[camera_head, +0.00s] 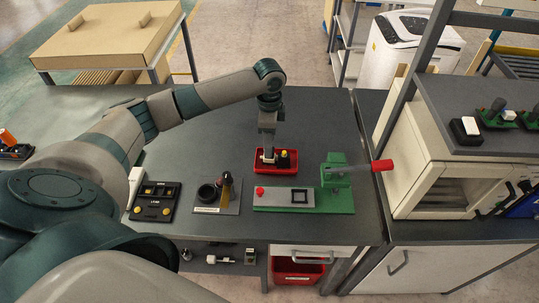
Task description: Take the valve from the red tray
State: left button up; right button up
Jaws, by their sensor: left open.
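The small red tray (290,168) lies on the dark grey table, near the middle of the view. A small dark part with a yellow top (284,154) sits in the tray and looks like the valve. My left arm comes in from the left, and its gripper (268,158) points down at the left part of the tray. The gripper is open, beside the yellow-topped part. Something pale shows at the fingertips, too small to tell apart. My right gripper is not in view.
In front of the tray stands a green fixture (330,198) with a red-handled lever (381,166). To its left are a plate with a black ring and upright post (226,186) and a black button box (155,201). A white cabinet (430,165) stands right. The table behind the tray is clear.

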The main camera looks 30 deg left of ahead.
pick_arm(q)
jog(key=shift+s+f+p, duration=0.1)
jog(key=shift+f+p, duration=0.35)
jog(key=shift+p, duration=0.05)
notch_tip(320, 180, down, 3)
jog(key=shift+s+d+f+p, duration=0.1)
jog(key=shift+s+p, duration=0.05)
jog(key=shift+p, duration=0.55)
jog(key=shift+f, duration=0.55)
grip_shut()
